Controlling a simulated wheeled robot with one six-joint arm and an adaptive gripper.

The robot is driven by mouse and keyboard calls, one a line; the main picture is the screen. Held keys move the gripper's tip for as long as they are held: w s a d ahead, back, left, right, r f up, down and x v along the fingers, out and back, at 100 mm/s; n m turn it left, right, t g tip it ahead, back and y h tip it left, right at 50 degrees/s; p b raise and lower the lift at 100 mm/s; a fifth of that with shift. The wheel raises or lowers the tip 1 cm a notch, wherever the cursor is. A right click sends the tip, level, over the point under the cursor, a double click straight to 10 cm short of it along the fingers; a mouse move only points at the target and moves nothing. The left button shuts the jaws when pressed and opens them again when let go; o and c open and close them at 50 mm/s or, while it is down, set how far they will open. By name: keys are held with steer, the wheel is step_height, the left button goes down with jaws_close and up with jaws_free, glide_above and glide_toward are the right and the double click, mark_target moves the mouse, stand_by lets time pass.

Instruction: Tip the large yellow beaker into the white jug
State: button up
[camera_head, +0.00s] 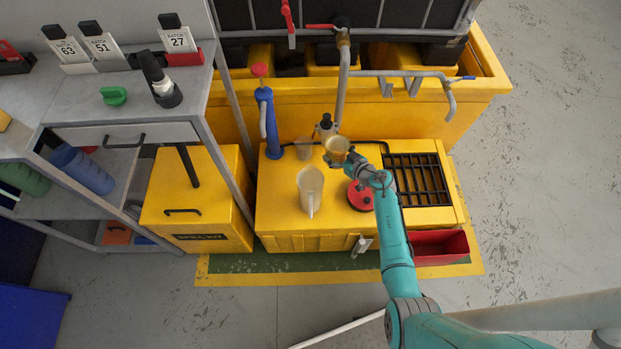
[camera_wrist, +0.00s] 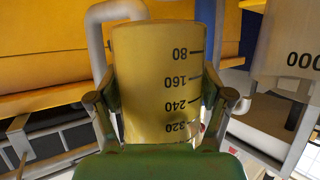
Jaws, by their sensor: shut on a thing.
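The yellow beaker (camera_head: 338,147) is held up at the back of the yellow bench, behind and right of the jug. The wrist view shows its yellow wall (camera_wrist: 155,85) with black marks from 80 to 320, upside down in the picture. My gripper (camera_wrist: 162,105) is shut on it, with one finger on each side. The beaker looks about upright in the head view, and its contents are hard to make out. The white jug (camera_head: 311,187) stands upright on the bench, apart from the beaker, its handle toward the front.
A blue hand pump (camera_head: 268,125), a clear vessel (camera_head: 304,149) and a dark-topped bottle (camera_head: 325,127) stand near the beaker. A grey tap pipe (camera_head: 343,85) rises behind. A red round can (camera_head: 360,196) is right of the jug. A black grate (camera_head: 418,180) lies farther right.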

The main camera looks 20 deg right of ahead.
steer(key=shift+r, duration=0.1)
steer(key=shift+r, duration=2.4)
